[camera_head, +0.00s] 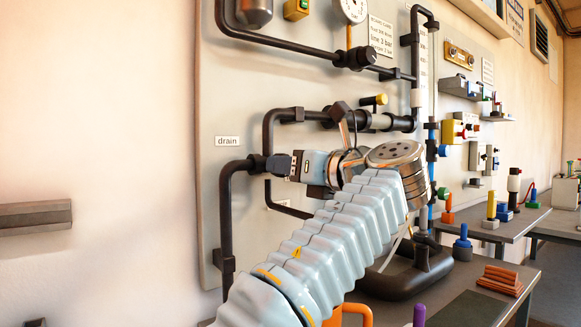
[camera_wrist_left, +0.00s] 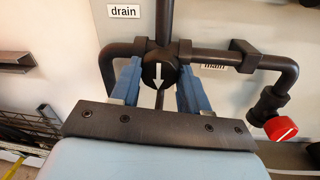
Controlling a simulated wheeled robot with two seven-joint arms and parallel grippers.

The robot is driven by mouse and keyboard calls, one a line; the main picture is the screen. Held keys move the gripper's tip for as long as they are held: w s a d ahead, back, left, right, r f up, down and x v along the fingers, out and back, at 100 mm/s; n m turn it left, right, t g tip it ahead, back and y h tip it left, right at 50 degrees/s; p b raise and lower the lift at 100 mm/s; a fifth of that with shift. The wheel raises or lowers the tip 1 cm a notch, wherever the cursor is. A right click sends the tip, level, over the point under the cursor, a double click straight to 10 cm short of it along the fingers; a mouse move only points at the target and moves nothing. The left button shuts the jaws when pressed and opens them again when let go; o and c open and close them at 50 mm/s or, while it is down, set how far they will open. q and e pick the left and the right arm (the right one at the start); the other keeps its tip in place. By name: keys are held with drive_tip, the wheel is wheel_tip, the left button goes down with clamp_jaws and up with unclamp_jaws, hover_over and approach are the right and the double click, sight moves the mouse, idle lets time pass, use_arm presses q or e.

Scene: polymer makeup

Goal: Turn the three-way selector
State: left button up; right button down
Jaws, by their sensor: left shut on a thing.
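The three-way selector (camera_wrist_left: 159,72) is a round black knob with a white arrow, set where dark pipes meet on the panel. In the left wrist view the arrow points down the picture, towards my gripper's palm. My left gripper (camera_wrist_left: 158,82) has its two blue fingers on either side of the knob and is shut on it. In the head view my left gripper (camera_head: 284,165) reaches the pipe junction below the drain label (camera_head: 228,141), and it hides most of the selector. A label reading "main" (camera_wrist_left: 212,68) is partly covered by a pipe. My right gripper is not in view.
A red-capped valve (camera_wrist_left: 281,128) sits on the pipe at right in the wrist view. A yellow-handled valve (camera_head: 375,100) and a pressure gauge (camera_head: 353,9) are above my arm. A bench with a black stand (camera_head: 405,275) lies below right.

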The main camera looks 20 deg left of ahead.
use_arm(q)
drive_tip(key=n+p, duration=0.1)
drive_tip(key=n, duration=0.2)
drive_tip(key=shift+r+n+h, duration=0.1)
drive_tip(key=shift+n+h, duration=0.2)
drive_tip(key=shift+n, duration=0.1)
drive_tip(key=n, duration=0.5)
drive_tip(key=n+h, duration=0.1)
drive_tip(key=n, duration=0.3)
drive_tip(key=shift+t, duration=0.3)
drive_tip(key=shift+s+n+b, duration=0.1)
drive_tip(key=shift+n+b, duration=0.45)
drive_tip(key=shift+n, duration=1.45)
drive_tip(key=o, duration=1.1)
drive_tip(key=shift+c, duration=0.2)
drive_tip(key=shift+d+t, duration=0.1)
drive_tip(key=shift+t, duration=0.2)
